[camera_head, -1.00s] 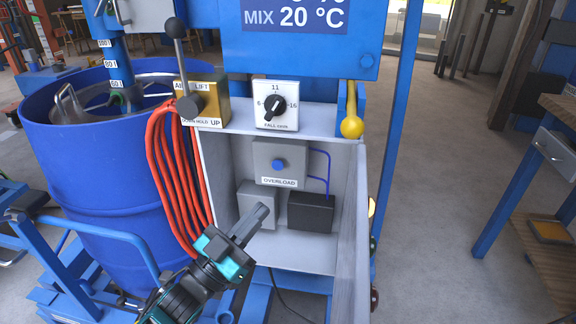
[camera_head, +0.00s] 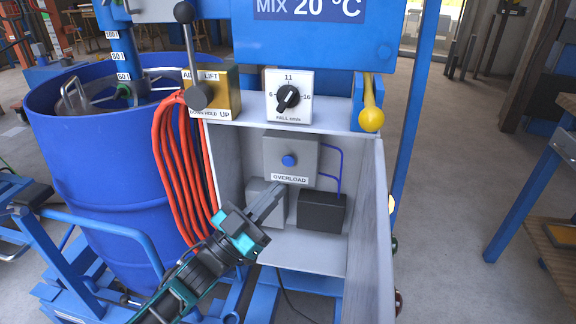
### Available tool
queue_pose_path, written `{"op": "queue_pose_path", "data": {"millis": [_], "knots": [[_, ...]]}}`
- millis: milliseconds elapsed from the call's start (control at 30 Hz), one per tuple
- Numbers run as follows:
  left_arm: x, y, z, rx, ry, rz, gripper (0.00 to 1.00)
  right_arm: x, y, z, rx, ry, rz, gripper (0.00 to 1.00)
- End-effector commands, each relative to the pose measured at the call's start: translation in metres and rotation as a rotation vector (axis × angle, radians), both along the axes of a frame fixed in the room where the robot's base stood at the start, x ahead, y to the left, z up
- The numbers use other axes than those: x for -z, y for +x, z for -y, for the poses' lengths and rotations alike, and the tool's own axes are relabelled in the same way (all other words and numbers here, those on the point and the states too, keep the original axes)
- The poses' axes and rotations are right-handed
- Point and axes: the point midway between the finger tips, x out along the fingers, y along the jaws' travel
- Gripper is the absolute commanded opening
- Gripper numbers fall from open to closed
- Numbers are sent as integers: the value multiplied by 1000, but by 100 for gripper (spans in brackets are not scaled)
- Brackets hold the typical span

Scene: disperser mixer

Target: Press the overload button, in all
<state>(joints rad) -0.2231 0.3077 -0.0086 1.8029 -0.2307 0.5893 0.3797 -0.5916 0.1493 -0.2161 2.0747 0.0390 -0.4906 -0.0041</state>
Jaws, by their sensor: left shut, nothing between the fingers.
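The overload button (camera_head: 289,160) is a round blue button on a grey box (camera_head: 276,148) inside an open cabinet. A label reading OVERLOAD (camera_head: 290,179) sits under it. My left gripper (camera_head: 279,188) is shut and empty. Its fingertips point up and to the right, just below and left of the label in the picture, and look apart from the button. The gripper covers part of a second grey box (camera_head: 255,190) in the cabinet. My right gripper is not in view.
A black box (camera_head: 321,212) stands right of the gripper, and the open cabinet's side wall (camera_head: 368,230) borders the right. An orange hose (camera_head: 178,165) hangs left, beside a blue drum (camera_head: 95,150).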

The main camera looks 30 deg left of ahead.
Motion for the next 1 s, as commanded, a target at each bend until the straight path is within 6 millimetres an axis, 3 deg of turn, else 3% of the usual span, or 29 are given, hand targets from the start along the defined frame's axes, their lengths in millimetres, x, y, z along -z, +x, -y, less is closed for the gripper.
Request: {"op": "queue_pose_path", "data": {"millis": [100,400,1000], "knots": [[3,18,-5,0,3,4,0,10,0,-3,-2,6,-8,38],[1,51,-13,1,1,1,0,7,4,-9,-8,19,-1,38],[0,59,-15,1,1,-1,0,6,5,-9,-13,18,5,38]]}}
